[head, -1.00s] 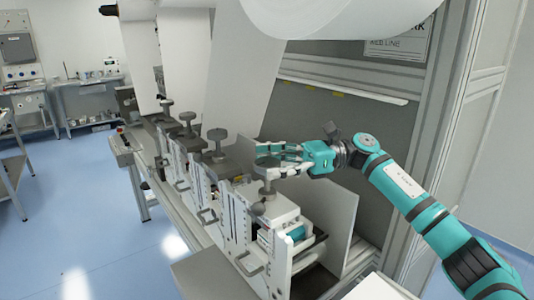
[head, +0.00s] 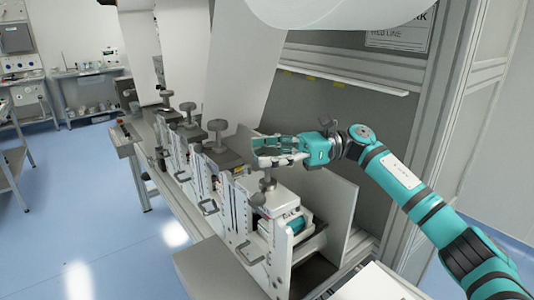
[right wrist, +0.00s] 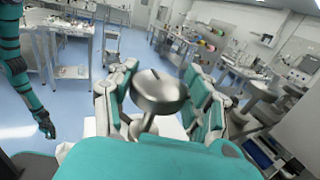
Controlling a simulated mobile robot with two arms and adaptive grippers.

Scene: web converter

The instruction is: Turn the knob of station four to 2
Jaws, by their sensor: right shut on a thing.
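The nearest station (head: 275,225) in the row is a white block with a grey round knob on top; its stem (head: 268,184) shows below my fingers. No station number or scale is readable. My right gripper (head: 268,151) reaches in from the right, roughly level, and is shut on this knob. The fingers hide most of the knob's top in the head view. In the right wrist view the shiny knob (right wrist: 158,92) sits between the two fingers.
Several similar knobs stand farther along the row, the closest one (head: 217,126) left of my fingers. An upright grey plate (head: 333,200) stands right of the nearest station. A white web (head: 240,70) hangs behind. The blue floor at left is open.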

